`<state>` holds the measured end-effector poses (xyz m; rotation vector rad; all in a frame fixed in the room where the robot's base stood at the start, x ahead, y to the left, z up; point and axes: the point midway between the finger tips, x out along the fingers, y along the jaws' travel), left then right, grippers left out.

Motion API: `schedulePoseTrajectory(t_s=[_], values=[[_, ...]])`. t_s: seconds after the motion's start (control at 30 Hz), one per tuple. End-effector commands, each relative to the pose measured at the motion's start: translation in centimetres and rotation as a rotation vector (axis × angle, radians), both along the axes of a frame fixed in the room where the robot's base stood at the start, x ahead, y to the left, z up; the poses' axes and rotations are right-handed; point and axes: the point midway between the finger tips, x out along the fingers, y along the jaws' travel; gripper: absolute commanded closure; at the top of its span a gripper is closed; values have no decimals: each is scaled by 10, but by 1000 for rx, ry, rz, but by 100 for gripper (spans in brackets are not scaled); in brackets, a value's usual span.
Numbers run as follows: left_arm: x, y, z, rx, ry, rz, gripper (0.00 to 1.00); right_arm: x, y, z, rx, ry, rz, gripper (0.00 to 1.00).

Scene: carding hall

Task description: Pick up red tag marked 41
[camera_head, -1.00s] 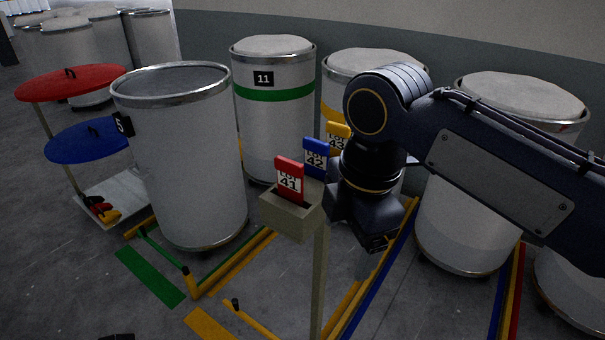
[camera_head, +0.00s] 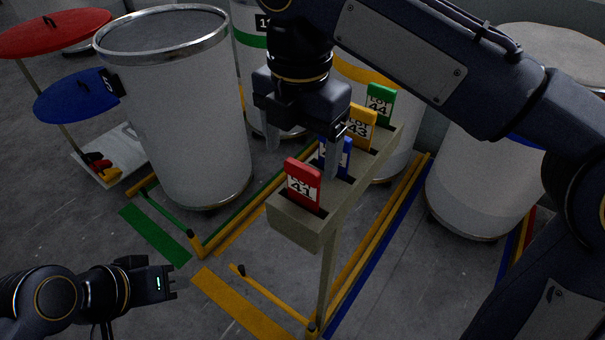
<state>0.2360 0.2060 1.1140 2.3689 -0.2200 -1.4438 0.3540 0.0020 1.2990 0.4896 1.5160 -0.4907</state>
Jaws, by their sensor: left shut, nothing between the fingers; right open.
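The red tag marked 41 (camera_head: 303,187) stands upright in the near end slot of a beige rack (camera_head: 296,226) on a post. A blue tag (camera_head: 343,158), a yellow tag marked 43 (camera_head: 361,127) and a green tag marked 44 (camera_head: 379,103) stand behind it in the same rack. My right gripper (camera_head: 301,160) points down with its fingers spread, just above and behind the red tag. One finger partly hides the blue tag and its number. My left gripper (camera_head: 174,283) is shut and empty at the lower left, well away from the rack.
A large open white can (camera_head: 185,110) stands left of the rack. Other cans stand behind and a filled one (camera_head: 480,185) to the right. Coloured rails and strips (camera_head: 240,302) lie on the floor below.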

Motion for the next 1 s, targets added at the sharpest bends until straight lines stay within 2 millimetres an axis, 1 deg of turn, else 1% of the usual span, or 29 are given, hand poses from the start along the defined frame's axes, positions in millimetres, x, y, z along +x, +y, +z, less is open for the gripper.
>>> schedulePoseTrajectory(t_s=[0.03,0.13,0.27,0.4,0.5,0.6,0.8,0.87,1.0], values=[[0,0,-2,0,0,0,100,0,-1,-7,-2,1,-1,20],[0,0,-3,0,0,0,100,0,-1,-18,-2,3,-2,20],[0,0,-2,0,0,0,100,0,-2,-33,-3,3,-2,20],[0,0,0,0,0,0,100,-1,-3,-54,-3,3,-3,20],[0,0,0,0,0,0,100,-1,-3,-67,-2,3,-4,20],[0,0,0,0,0,0,100,-1,-3,-72,0,1,-4,20],[0,0,0,0,0,0,100,0,-3,-73,1,1,-3,20],[0,0,0,0,0,0,100,0,-3,-73,1,1,-3,27],[0,0,0,0,0,0,100,-1,-2,-73,1,1,-3,45]])
